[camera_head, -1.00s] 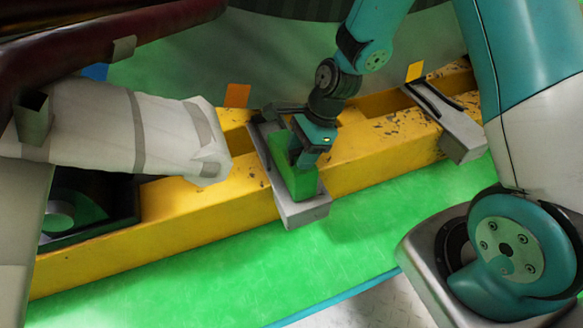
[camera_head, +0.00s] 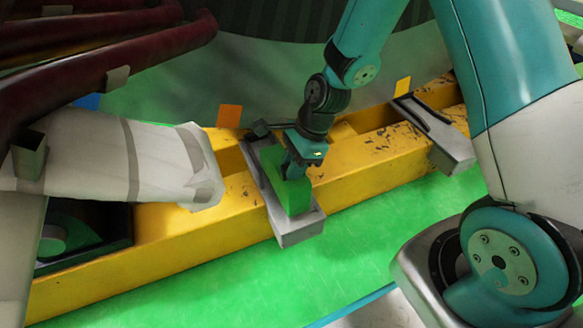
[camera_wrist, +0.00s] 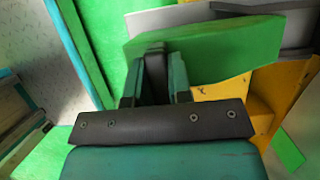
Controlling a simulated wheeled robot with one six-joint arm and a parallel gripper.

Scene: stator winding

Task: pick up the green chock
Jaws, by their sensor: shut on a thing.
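The green chock (camera_head: 290,194) is in the middle of the head view, at the grey bracket (camera_head: 297,232) that lies across the yellow beam. My gripper (camera_head: 297,172) comes down on it from above and is shut on it. In the wrist view the chock (camera_wrist: 215,48) is a broad green slab across the top, with my gripper's fingers (camera_wrist: 163,78) closed at its lower edge. The chock's lower end is close to the bracket; I cannot tell whether they touch.
The yellow beam (camera_head: 365,172) runs across the view. A second grey bracket (camera_head: 440,140) lies on it at right. A white wrapped bundle (camera_head: 110,160) stands close at left, under dark red pipes (camera_head: 110,55). The green floor (camera_head: 230,275) in front is clear.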

